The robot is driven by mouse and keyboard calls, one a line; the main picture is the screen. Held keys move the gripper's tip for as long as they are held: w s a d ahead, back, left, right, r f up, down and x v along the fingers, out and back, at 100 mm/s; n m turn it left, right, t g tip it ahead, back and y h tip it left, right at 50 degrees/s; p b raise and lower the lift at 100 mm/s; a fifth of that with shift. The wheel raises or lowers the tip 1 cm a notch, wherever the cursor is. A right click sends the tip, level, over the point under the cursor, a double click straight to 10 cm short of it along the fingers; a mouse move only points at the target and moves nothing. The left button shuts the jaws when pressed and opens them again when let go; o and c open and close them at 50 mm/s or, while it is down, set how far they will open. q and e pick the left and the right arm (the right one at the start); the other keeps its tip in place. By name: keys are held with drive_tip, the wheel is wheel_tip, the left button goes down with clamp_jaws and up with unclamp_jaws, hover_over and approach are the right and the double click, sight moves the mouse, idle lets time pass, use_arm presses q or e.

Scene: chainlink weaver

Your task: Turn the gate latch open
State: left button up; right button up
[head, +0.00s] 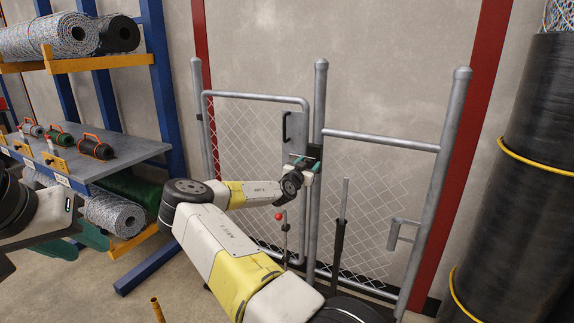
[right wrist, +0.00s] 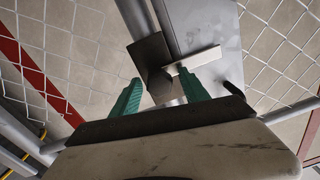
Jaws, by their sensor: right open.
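The chain-link gate (head: 258,99) stands in a grey tube frame, with a grey plate and a black pull handle (head: 285,127) on its right side. The latch, a pale flat bar (right wrist: 203,58) on a dark pivot (right wrist: 160,82), shows in the right wrist view; the bar slants up to the right. My right gripper (head: 309,160) is at the latch by the middle post. Its teal fingers (right wrist: 160,92) are apart, one on each side of the pivot, and the right fingertip is close to the bar; contact is unclear. My left gripper (head: 93,240) is low at the left, teal fingers apart and empty.
A large black roll (head: 515,185) stands at the right. A red-knobbed lever (head: 281,218) and an upright rod (head: 340,225) are near the gate, close to my right arm.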

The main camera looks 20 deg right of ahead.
drive_tip(key=shift+w, duration=0.1)
clamp_jaws()
idle(1.4)
